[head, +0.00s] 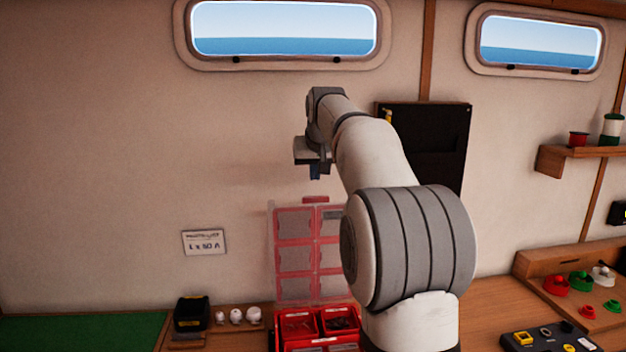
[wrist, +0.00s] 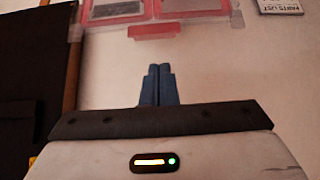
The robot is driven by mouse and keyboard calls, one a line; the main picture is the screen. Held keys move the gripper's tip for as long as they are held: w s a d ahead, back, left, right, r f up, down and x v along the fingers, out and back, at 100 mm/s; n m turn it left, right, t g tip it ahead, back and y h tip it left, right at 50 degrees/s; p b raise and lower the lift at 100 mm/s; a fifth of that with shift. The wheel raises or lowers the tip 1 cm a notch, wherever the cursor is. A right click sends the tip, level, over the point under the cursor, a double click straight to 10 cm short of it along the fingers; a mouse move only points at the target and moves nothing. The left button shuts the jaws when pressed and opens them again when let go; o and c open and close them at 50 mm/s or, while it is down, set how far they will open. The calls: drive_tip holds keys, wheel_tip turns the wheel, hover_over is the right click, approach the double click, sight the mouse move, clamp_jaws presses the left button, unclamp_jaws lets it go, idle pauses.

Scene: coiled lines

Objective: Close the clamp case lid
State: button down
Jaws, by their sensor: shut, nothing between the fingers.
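The clamp case is a red box (head: 296,327) on the bench, with small dark parts in its compartments. Its clear, red-framed lid (head: 296,255) stands raised, close to upright, in front of the wall. In the wrist view, the lid's edge (wrist: 158,27) crosses the top of the picture, beyond the fingertips. My gripper (head: 315,172) is above the lid's top edge, apart from it as far as I can tell. Its blue fingers (wrist: 158,72) are together with nothing between them. My arm hides the right part of the lid and case.
A black panel (head: 440,135) hangs on the wall behind my arm. Left of the case are a black-and-yellow box (head: 191,314) and several white fittings (head: 237,316). A green mat (head: 80,332) lies further left. Coloured fittings (head: 580,281) and a dark control box (head: 548,338) are at right.

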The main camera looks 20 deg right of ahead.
drive_tip(key=w+d+f+p, duration=0.3)
drive_tip(key=w+f, duration=0.3)
drive_tip(key=w, duration=0.2)
drive_tip(key=s, duration=0.2)
drive_tip(key=s+a, duration=0.1)
drive_tip(key=s, duration=0.1)
drive_tip(key=shift+a+r, duration=0.1)
drive_tip(key=shift+a, duration=0.05)
